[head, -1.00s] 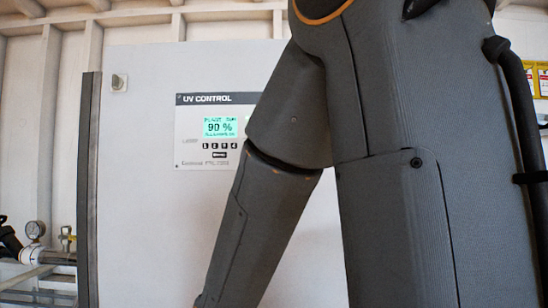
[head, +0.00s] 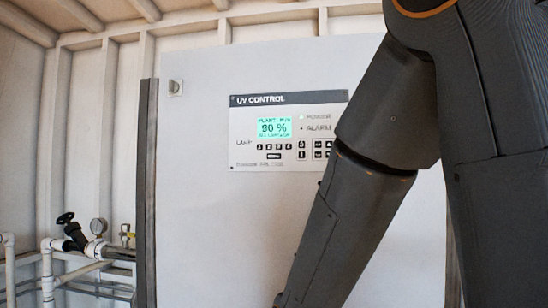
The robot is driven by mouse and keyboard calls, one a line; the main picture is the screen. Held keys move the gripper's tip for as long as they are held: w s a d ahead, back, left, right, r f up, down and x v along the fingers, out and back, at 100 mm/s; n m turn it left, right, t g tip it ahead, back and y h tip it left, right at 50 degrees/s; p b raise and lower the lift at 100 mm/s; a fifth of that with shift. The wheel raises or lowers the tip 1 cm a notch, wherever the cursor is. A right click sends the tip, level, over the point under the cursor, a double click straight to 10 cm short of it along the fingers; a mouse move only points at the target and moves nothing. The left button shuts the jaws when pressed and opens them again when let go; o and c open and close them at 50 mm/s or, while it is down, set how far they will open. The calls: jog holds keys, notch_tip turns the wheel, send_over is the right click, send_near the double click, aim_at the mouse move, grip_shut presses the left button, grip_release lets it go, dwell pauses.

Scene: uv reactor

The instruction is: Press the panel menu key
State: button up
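The UV control panel (head: 238,130) is a pale plate with a dark title bar on a white cabinet. Its lit green display (head: 274,128) reads about 90 %. Below the display is a row of small black keys. Under that row sits one wider dark key (head: 274,157), its label too blurred to read; it may be the menu key. More keys stand to its right, partly close to my arm's edge. My gripper is not in view; my arm runs down past the frame's bottom edge, right of and below the panel.
The white cabinet door (head: 200,220) has a small latch (head: 175,87) at its upper left. A dark vertical post (head: 147,190) edges the cabinet.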

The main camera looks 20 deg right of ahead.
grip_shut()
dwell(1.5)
